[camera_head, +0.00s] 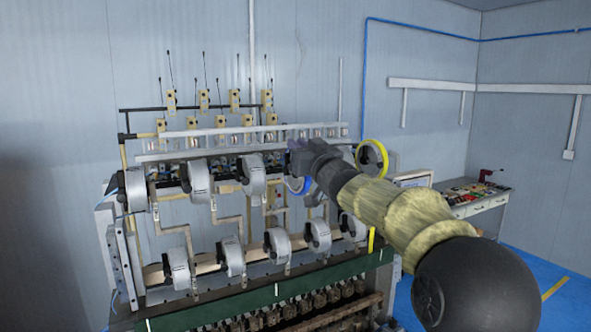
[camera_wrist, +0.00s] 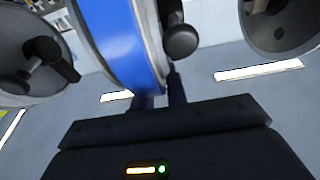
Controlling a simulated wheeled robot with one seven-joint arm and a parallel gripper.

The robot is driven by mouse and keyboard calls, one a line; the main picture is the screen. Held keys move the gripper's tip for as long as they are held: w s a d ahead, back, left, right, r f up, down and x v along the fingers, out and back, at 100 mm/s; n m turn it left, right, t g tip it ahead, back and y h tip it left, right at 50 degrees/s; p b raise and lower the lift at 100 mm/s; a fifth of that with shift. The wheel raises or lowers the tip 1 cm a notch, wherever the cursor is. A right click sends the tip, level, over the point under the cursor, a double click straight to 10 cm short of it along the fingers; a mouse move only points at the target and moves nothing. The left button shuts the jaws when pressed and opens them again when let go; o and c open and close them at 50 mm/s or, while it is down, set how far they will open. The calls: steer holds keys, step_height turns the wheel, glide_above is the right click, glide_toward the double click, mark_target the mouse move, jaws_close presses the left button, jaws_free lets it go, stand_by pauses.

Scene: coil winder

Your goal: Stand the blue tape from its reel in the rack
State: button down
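The blue tape (camera_head: 298,186) is a ring on a reel in the upper row of the winder, partly hidden by my gripper and arm. In the wrist view the blue tape (camera_wrist: 122,42) is large, with its pale side and a dark knob facing right. My gripper (camera_head: 297,158) is at this reel. In the wrist view the fingers of my gripper (camera_wrist: 160,98) reach up to the tape's lower edge. Whether they touch or clasp it, I cannot tell. I cannot make out the rack for certain.
A yellow tape (camera_head: 372,157) hangs just right of my gripper. Silver reels stand close by in the upper row (camera_head: 197,178) and the lower row (camera_head: 277,243). A bench (camera_head: 478,205) with small items is at the right. Blue floor (camera_head: 535,270) is open there.

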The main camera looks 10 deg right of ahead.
steer(key=shift+a, duration=0.35)
stand_by(0.6)
steer(key=c, duration=1.8)
jaws_free()
steer(key=shift+w+a, duration=0.1)
steer(key=shift+a, duration=0.05)
steer(key=shift+o, duration=0.2)
steer(key=shift+s+d, duration=0.2)
steer(key=shift+d, duration=0.05)
steer(key=shift+a+f, duration=0.15)
steer(key=shift+f, duration=0.05)
jaws_close()
steer(key=shift+w+r, duration=0.1)
steer(key=shift+r, duration=0.05)
